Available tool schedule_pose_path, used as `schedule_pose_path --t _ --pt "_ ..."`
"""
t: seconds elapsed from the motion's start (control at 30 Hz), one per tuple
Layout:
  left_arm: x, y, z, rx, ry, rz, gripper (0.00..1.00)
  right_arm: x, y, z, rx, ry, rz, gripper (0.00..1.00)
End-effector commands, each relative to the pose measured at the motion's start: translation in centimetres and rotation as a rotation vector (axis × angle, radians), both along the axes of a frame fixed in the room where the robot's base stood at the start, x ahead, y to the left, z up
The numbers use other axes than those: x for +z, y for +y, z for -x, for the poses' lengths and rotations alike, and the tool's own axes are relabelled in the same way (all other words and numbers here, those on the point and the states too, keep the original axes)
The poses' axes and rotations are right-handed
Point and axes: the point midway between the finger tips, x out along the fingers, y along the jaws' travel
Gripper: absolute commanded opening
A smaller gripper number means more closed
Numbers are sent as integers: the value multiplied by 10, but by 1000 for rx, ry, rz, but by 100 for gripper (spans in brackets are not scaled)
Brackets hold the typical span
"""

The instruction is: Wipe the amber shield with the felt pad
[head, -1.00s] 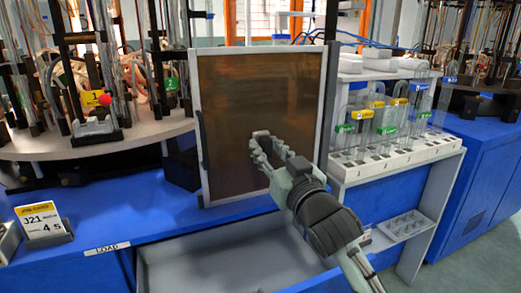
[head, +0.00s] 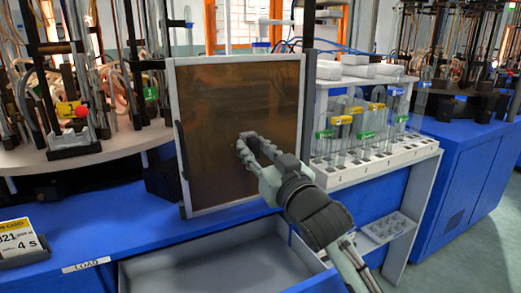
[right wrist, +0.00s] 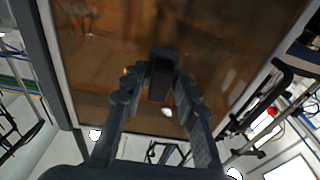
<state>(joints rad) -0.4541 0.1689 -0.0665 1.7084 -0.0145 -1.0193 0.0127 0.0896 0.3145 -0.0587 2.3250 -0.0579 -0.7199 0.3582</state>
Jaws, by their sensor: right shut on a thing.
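The amber shield (head: 225,95) is a brown see-through panel in a pale grey frame, upright on the blue bench. It also fills much of the right wrist view (right wrist: 230,50). My right gripper (head: 247,146) is in front of the panel, a little right of and below its middle. In the right wrist view its fingers (right wrist: 160,88) are shut on a small dark block, the felt pad (right wrist: 163,72). The pad's far face is toward the panel; I cannot tell whether it touches. The pad is mostly hidden by the fingers in the head view. My left gripper is not in view.
A white rack of capped tubes (head: 365,165) stands close right of the shield. A carousel with glassware (head: 90,155) is at the left. An open grey drawer (head: 210,262) lies below the bench. A yellow job card (head: 18,240) stands at the front left.

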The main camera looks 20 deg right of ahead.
Motion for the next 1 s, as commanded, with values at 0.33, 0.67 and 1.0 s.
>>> schedule_pose_path --t 0.33,0.67,1.0 --pt "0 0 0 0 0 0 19 0 26 -1 2 0 -1 2" --pt "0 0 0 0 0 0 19 -1 47 0 5 2 -4 2" --pt "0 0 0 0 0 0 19 0 66 2 2 1 -1 2"
